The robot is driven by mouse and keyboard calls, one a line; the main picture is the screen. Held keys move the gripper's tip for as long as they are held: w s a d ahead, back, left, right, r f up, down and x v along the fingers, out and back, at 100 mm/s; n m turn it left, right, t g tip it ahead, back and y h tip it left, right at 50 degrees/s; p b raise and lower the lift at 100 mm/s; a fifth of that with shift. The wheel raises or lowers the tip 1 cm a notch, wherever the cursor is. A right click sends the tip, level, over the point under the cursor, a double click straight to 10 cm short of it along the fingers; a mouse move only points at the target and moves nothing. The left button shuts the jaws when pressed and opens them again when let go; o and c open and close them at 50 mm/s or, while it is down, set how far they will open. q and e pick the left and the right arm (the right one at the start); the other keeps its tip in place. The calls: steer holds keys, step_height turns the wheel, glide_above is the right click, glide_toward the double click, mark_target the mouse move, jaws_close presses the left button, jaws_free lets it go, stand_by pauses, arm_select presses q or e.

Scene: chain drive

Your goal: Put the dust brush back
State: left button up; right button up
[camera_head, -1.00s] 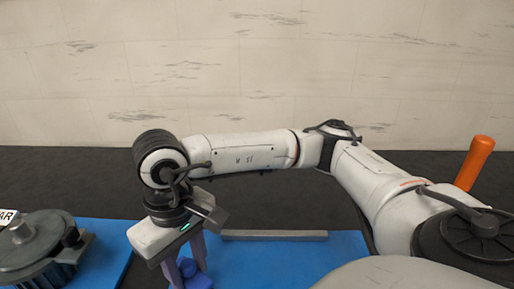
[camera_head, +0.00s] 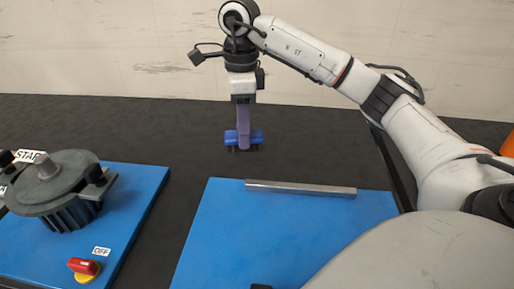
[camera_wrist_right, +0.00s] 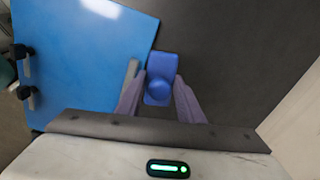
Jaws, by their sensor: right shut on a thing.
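The dust brush (camera_head: 257,137) is a small blue block with a rounded knob on top. In the right wrist view the dust brush (camera_wrist_right: 159,78) sits between the two purple-grey fingers. My right gripper (camera_head: 243,135) is shut on it, pointing down over the dark table behind the blue mat. The right gripper also shows in the wrist view (camera_wrist_right: 160,95). I cannot tell whether the brush touches the table. My left gripper is not in view.
A blue mat (camera_head: 290,235) with a grey metal bar (camera_head: 300,188) along its far edge lies in front. At left, another blue board (camera_head: 135,215) carries a dark round machine (camera_head: 62,185) and a red-and-yellow switch (camera_head: 85,268). The dark table (camera_head: 150,130) around the brush is clear.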

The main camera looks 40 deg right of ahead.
steer(key=d+f+m, duration=0.1)
steer(key=f+m, duration=0.1)
steer(key=d+f+m+b, duration=0.1)
steer(key=d+m, duration=0.1)
steer(key=d+f+m, duration=0.2)
steer(key=m, duration=0.1)
steer(key=shift+w+f+b, duration=0.25)
steer(key=shift+f+b, duration=0.1)
steer(key=shift+b, duration=0.05)
step_height(320, 180, down, 4)
steer(key=shift+a+r, duration=0.1)
steer(key=shift+r, duration=0.05)
steer(key=shift+f, duration=0.2)
steer(key=o, duration=1)
